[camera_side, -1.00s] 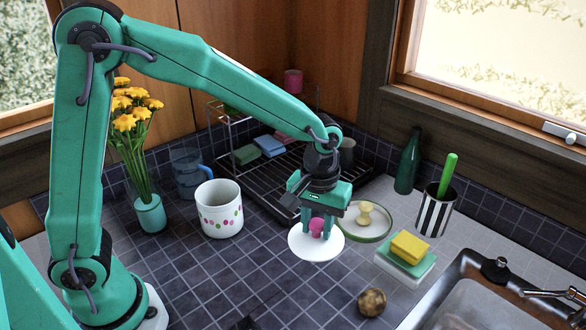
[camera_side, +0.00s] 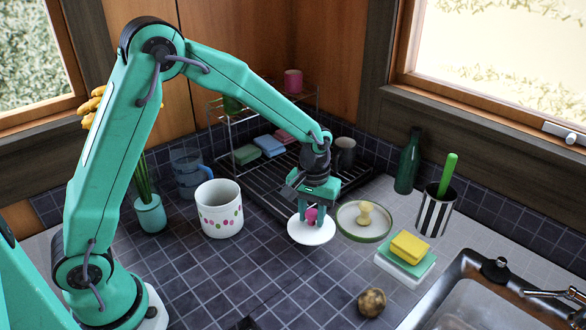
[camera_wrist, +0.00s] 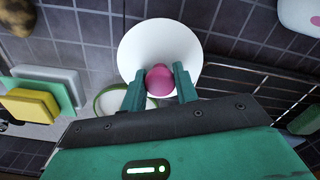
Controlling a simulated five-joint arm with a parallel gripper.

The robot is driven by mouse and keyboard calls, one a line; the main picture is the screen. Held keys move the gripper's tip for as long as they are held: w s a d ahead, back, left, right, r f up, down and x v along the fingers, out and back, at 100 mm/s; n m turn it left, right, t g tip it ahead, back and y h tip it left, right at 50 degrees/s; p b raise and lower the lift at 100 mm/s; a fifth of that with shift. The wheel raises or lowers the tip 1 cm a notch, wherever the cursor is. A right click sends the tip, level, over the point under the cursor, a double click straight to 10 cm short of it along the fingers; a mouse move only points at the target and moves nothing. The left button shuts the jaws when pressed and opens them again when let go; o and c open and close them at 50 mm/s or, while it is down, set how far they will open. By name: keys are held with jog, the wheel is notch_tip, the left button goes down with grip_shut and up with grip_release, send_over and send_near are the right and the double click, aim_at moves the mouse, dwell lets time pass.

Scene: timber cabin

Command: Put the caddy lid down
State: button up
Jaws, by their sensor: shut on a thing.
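The white round lid with a pink knob (camera_side: 298,236) is in my gripper (camera_side: 311,215), which is shut on the knob from above. In the wrist view the lid (camera_wrist: 140,45) lies flat below the two fingers (camera_wrist: 159,82), with the knob between them. The lid looks level and low over the dark tiled counter, left of a clear, green-rimmed lid with a cream knob (camera_side: 365,215). I cannot tell whether its underside touches the tiles. A white pot with coloured dots (camera_side: 220,222) stands open to the left.
The black dish rack (camera_side: 262,195) is close behind the lid. Sponges (camera_side: 408,247), a striped cup (camera_side: 433,213) and the sink (camera_side: 480,300) are to the right. A brown round thing (camera_side: 372,302) sits in front. Tiles in front of the pot are clear.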

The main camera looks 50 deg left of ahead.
aim_at(311, 223)
jog(key=shift+f, duration=1.85)
jog(key=shift+f, duration=0.1)
jog(key=o, duration=1)
jog(key=shift+c, duration=0.2)
notch_tip(311, 223, up, 12)
jog(key=shift+r, duration=0.1)
